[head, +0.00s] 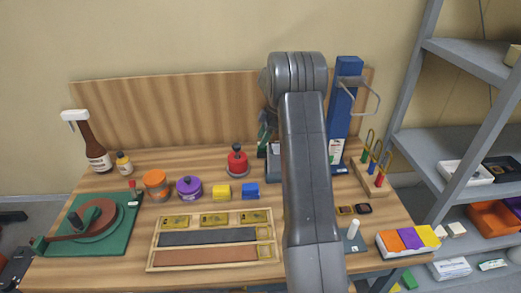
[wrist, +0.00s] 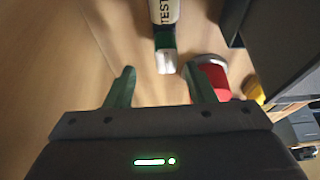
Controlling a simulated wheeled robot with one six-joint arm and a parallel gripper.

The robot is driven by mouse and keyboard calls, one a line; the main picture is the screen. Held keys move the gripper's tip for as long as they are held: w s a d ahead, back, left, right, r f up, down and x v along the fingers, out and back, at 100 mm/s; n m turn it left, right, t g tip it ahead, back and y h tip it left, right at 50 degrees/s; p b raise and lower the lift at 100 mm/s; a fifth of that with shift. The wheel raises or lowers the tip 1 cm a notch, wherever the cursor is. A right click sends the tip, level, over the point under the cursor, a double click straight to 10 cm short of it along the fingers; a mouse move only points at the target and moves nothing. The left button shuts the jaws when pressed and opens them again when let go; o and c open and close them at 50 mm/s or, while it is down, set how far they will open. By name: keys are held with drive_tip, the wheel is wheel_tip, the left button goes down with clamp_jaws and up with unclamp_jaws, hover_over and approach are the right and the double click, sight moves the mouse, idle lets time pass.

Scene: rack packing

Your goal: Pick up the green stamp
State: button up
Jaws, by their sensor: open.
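In the wrist view, a green piece with a pale end (wrist: 165,52) and a white label reading "TEST" (wrist: 164,11) lies ahead of my gripper (wrist: 161,85). It looks like the green stamp, but I cannot be sure. My gripper's two green fingers are spread apart with nothing between them. The pale end is a little beyond the fingertips, roughly in line with the gap. In the head view, my arm covers much of that area; a small dark-green shape (head: 263,138) shows just left of it, in front of the wooden back panel.
A red round object (wrist: 211,74) is close beside the right finger, with a yellow thing (wrist: 257,92) farther right. A blue post (head: 342,110) rises right of my arm.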

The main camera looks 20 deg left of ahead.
drive_tip(key=f+p, duration=0.1)
drive_tip(key=f, duration=0.1)
drive_tip(key=s+f, duration=0.1)
drive_tip(key=shift+f+p, duration=0.35)
drive_tip(key=shift+p, duration=0.05)
drive_tip(key=shift+a+f, duration=0.15)
drive_tip(key=shift+f, duration=0.45)
clamp_jaws()
wheel_tip(320, 180, up, 10)
drive_tip(key=shift+r+b, duration=0.1)
drive_tip(key=shift+b, duration=1)
drive_tip(key=c, duration=0.7)
unclamp_jaws()
drive_tip(key=shift+c, duration=1.3)
drive_tip(key=shift+o, duration=0.6)
drive_tip(key=shift+c, duration=0.3)
drive_tip(key=shift+s, duration=0.15)
